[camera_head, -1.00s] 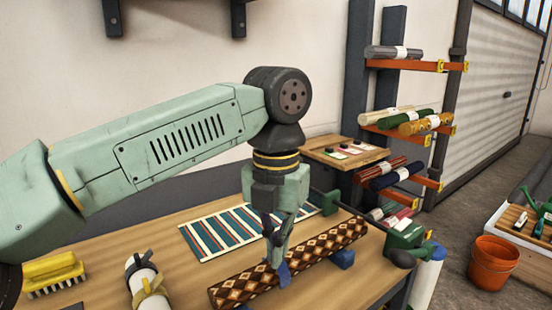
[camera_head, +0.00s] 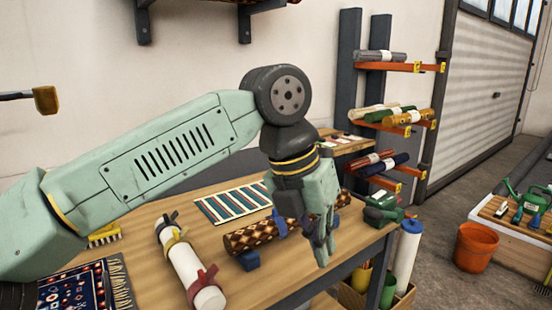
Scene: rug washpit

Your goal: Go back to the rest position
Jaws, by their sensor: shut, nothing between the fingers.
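My gripper (camera_head: 322,248) hangs from my green arm near the front right part of the wooden table (camera_head: 285,273). It points down, and its fingers are shut and empty. A brown diamond-patterned rolled rug (camera_head: 250,236) lies behind it on blue supports (camera_head: 248,261). The gripper and wrist hide part of this roll. I cannot tell whether the fingertips touch anything.
A white roll with straps (camera_head: 188,268), a striped mat (camera_head: 230,203), a yellow brush (camera_head: 103,236) and a dark patterned rug (camera_head: 85,287) lie on the table. A rack with orange arms (camera_head: 400,67) holds several rolls. An orange bucket (camera_head: 476,247) stands on the floor at right.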

